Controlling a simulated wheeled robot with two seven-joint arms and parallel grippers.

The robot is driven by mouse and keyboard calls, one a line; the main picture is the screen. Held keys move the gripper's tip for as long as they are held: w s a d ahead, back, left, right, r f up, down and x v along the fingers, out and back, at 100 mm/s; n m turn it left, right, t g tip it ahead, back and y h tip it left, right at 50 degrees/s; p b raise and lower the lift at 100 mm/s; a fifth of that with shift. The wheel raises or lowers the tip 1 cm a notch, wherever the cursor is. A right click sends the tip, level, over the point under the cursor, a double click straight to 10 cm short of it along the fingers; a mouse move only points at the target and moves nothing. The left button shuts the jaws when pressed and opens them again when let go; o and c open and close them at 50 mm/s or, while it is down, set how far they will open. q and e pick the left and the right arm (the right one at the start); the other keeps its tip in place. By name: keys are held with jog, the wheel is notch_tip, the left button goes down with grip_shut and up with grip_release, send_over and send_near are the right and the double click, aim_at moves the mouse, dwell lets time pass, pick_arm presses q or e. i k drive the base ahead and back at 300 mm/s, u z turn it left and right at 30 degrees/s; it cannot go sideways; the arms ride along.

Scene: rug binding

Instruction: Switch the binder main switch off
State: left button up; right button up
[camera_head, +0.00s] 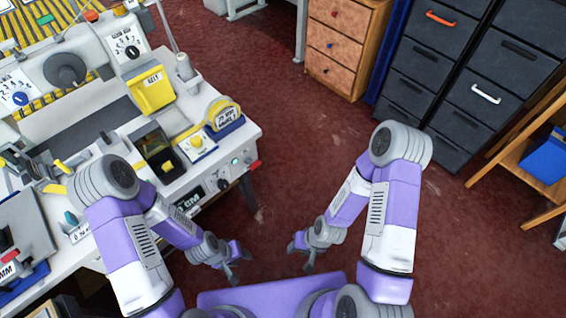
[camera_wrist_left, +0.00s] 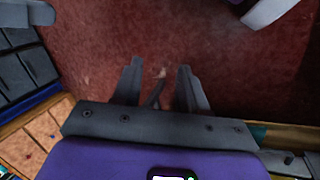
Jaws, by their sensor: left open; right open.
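The binder machine's white table (camera_head: 100,240) stands at the left in the head view. Its front right corner carries a small green-lit control (camera_head: 235,161), a red part (camera_head: 254,166) and a dark round knob (camera_head: 222,184). I cannot tell which of these is the main switch, or its position. My left gripper (camera_head: 238,266) is open and empty, in front of the table and apart from these controls. Its two spread fingers show over the red floor in the left wrist view (camera_wrist_left: 160,80). My right gripper (camera_head: 300,258) is open and empty, further right over the floor.
Wooden drawers (camera_head: 337,45) and dark filing cabinets (camera_head: 480,90) stand at the back right. The red floor (camera_head: 290,150) between is clear.

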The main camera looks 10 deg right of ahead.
aim_at(254, 165)
jog(key=k, duration=0.65)
jog(key=z, duration=0.55)
jog(key=i, duration=1.25)
jog(key=u, duration=0.05)
